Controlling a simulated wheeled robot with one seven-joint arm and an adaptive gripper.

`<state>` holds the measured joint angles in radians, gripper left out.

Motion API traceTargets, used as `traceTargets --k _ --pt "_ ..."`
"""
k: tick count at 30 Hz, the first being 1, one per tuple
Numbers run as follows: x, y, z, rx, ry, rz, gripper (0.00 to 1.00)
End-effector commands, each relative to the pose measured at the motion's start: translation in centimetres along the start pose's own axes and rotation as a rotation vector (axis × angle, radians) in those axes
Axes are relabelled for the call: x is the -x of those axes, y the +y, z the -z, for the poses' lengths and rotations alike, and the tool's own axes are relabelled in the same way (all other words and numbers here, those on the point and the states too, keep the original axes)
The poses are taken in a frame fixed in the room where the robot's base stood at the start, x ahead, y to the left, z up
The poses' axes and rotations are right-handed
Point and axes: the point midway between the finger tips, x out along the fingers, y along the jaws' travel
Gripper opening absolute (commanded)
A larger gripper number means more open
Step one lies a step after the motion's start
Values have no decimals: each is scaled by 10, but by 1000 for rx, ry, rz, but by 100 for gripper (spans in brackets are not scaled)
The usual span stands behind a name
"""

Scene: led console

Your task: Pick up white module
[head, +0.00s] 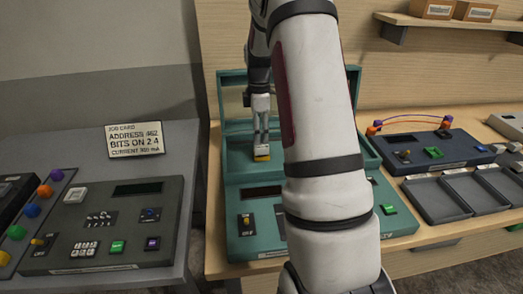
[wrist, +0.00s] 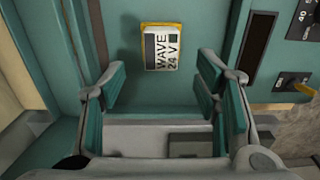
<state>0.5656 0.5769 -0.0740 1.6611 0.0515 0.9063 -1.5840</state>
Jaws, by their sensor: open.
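A small block with a white face, yellow edges and the print "WAVE 24 V" (wrist: 162,48) lies on the teal surface in the wrist view. In the head view its yellow part (head: 262,157) shows in the teal console (head: 232,170). My gripper (wrist: 162,84) is open, with nothing between its fingers. The block is ahead of the fingertips, roughly centred between them in the wrist view. In the head view my gripper (head: 262,143) points down just above the block. I cannot tell whether the fingertips touch it. My arm hides the middle of the console.
A grey panel (head: 60,262) and a job card (head: 135,139) are on the left table. Right of my arm are a dark blue box (head: 465,150) with wires and grey trays (head: 430,202). A yellow-tipped toggle (wrist: 300,86) is right of the fingers.

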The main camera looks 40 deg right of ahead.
Motion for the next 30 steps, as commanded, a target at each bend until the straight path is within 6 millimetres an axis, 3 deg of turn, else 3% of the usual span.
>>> traceTargets --k 5,15,24,26,30 --pt "-10 -1 0 0 -1 1 57" --pt "-54 -2 0 0 -1 1 57" --pt "-58 -1 0 0 0 -1 57" --pt "-58 -1 0 0 0 -1 45" --pt "-58 -1 0 0 0 -1 14"
